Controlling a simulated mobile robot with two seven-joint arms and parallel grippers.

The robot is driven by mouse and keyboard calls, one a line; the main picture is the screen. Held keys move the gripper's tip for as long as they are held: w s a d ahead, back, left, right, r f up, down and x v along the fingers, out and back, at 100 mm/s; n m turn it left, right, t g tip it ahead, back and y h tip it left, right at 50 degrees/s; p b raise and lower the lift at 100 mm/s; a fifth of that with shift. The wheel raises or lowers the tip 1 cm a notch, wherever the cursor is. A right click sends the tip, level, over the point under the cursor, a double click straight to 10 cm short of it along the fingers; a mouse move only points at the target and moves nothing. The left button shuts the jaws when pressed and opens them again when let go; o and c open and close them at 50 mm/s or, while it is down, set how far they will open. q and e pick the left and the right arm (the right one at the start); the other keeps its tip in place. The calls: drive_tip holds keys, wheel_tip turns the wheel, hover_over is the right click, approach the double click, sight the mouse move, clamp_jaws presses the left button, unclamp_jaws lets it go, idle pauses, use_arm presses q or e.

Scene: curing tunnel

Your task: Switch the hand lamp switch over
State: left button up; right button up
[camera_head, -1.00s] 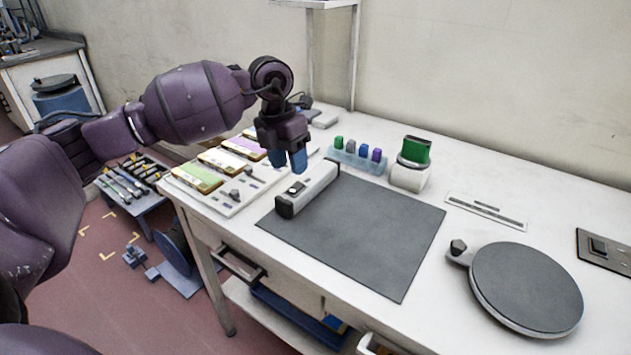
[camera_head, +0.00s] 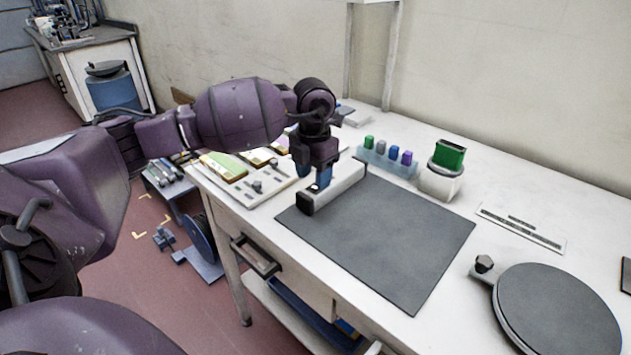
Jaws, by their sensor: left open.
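The hand lamp (camera_head: 345,186) is a white bar with a black end cap, lying on the back left edge of a dark grey mat (camera_head: 390,238). Its small switch (camera_head: 314,188) is on the top face near the black end, partly hidden by a finger. My left gripper (camera_head: 313,177) comes down from above with blue fingertips just over the switch end. It is open and holds nothing; I cannot tell whether a fingertip touches the switch. My right gripper is not in view.
A tray of coloured caps (camera_head: 388,164) and a white pot with a green top (camera_head: 442,178) stand behind the mat. A round turntable (camera_head: 557,312) is at front right. A white board with cards (camera_head: 240,190) lies to the left. A drawer handle (camera_head: 255,257) juts below.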

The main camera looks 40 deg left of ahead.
use_arm(q)
drive_tip(key=shift+f, duration=1)
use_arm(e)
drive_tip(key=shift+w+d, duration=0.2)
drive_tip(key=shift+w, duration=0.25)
use_arm(q)
clamp_jaws()
drive_tip(key=shift+w+r+g, duration=0.1)
drive_tip(key=shift+w+g, duration=0.05)
drive_tip(key=shift+g, duration=0.6)
drive_tip(key=shift+w+r+g, duration=0.1)
drive_tip(key=shift+w+g, duration=0.05)
drive_tip(key=shift+g, duration=0.6)
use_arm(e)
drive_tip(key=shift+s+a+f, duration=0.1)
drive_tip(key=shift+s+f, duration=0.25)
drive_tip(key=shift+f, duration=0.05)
use_arm(q)
unclamp_jaws()
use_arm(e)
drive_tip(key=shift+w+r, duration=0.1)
